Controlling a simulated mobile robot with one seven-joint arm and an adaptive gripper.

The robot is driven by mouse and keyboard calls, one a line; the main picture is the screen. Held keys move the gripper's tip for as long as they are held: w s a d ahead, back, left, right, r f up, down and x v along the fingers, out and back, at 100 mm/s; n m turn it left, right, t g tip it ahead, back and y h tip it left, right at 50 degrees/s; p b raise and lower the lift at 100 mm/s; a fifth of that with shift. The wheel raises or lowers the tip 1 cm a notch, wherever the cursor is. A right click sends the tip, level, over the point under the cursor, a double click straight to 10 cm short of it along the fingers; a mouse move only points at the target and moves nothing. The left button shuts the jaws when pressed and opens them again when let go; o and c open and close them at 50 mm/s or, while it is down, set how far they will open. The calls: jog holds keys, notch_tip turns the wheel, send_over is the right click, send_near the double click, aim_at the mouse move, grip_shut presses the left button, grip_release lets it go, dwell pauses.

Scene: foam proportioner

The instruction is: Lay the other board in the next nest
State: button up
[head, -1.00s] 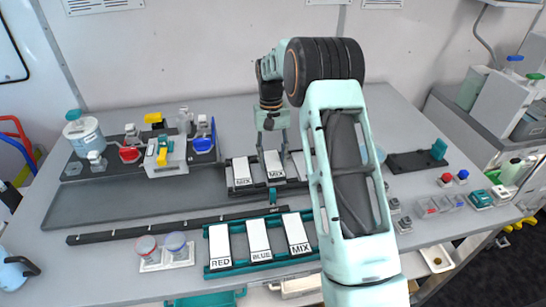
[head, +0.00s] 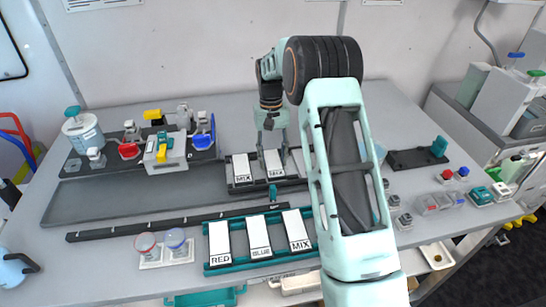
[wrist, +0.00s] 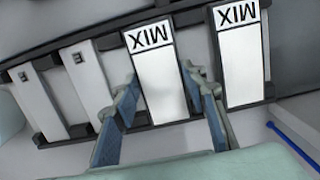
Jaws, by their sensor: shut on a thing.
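My gripper (head: 273,158) is at the back rack (head: 236,187), fingers down. In the wrist view my gripper (wrist: 168,100) has one finger on each long side of a white MIX board (wrist: 160,82) and is shut on it. This board sits in or just over the second nest; I cannot tell if it bears fully on the rack. Another MIX board (head: 241,171) lies in the nest to its left; it also shows in the wrist view (wrist: 240,70). Two pale nests (wrist: 39,105) with small dark marks lie on the gripped board's other side, partly hidden by my arm in the head view.
A teal front rack (head: 230,268) holds boards marked RED (head: 219,242), BLUE (head: 259,237) and MIX (head: 297,230). A grey tray (head: 130,193) lies further back.

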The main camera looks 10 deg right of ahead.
jog(key=o, duration=1.2)
jog(key=shift+o, duration=0.5)
jog(key=o, duration=0.3)
jog(key=shift+o, duration=0.2)
jog(key=shift+r, duration=0.1)
jog(key=shift+r+p, duration=2.65)
jog(key=shift+r, duration=1.35)
